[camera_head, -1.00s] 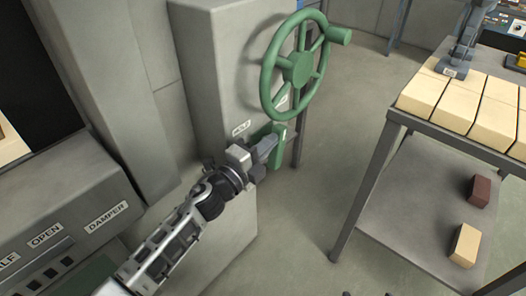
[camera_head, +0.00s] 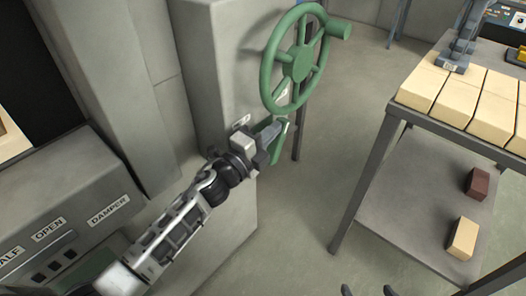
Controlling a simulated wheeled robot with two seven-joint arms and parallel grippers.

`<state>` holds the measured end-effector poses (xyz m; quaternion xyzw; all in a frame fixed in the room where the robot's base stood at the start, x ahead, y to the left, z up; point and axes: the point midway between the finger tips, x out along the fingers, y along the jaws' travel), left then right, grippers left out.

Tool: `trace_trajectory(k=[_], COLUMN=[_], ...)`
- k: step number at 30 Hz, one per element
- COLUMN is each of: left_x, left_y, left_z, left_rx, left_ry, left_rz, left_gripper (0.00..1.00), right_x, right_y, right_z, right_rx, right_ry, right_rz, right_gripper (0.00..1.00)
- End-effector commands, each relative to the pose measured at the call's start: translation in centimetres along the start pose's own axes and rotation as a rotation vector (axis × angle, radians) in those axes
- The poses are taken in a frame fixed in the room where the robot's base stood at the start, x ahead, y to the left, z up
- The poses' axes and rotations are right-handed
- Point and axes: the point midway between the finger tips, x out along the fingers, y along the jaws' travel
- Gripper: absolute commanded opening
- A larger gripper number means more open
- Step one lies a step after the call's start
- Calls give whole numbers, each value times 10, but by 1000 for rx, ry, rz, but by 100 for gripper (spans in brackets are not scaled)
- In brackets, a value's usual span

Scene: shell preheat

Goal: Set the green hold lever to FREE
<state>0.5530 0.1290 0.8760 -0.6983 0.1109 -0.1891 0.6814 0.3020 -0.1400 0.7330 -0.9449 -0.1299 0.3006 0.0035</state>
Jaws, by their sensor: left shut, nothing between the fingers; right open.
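The green hold lever (camera_head: 278,152) is on the side of the grey cabinet, below the green handwheel (camera_head: 299,64). It is partly hidden behind my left gripper (camera_head: 279,131). My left gripper is shut with nothing between its fingers, and its tips are at the lever; I cannot tell whether they touch. A small label (camera_head: 241,121) sits on the cabinet near the lever, seen too obliquely to read now. The lever's exact setting cannot be told. My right gripper (camera_head: 368,291) shows only as two dark, spread fingertips at the bottom edge; it is open.
A metal table (camera_head: 392,110) with pale blocks (camera_head: 455,95) stands at the right. A brown brick (camera_head: 477,183) and a pale brick (camera_head: 462,238) lie on its lower shelf. A panel labelled DAMPER (camera_head: 108,210) is at the left. The floor between cabinet and table is clear.

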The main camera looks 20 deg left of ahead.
Motion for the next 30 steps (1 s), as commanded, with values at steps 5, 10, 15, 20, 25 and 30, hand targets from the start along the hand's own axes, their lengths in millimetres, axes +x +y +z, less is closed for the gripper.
trace_trajectory(k=[5, 10, 15, 20, 25, 30], left_x=[-2, -23, -63, -102, -136, -154], left_y=[1, 2, 3, 4, 3, 1], left_z=[0, 0, -1, 0, -1, 0], left_rx=[0, 0, 0, -1, -1, -1], left_ry=[0, 0, 1, 0, 1, 0], left_rz=[1, 3, 4, 5, 3, 1], left_gripper=[0, 0, 0, 0, 0, 0], right_x=[0, 0, 3, 5, 7, 7], right_y=[0, 0, 0, 0, -1, -2], right_z=[-2, -2, 0, 1, 3, 2], right_rx=[0, 0, 4, 11, 21, 29], right_ry=[4, 7, 12, 20, 24, 29], right_rz=[0, -1, -3, -7, -12, -14], right_gripper=[72, 72, 72, 72, 72, 72])
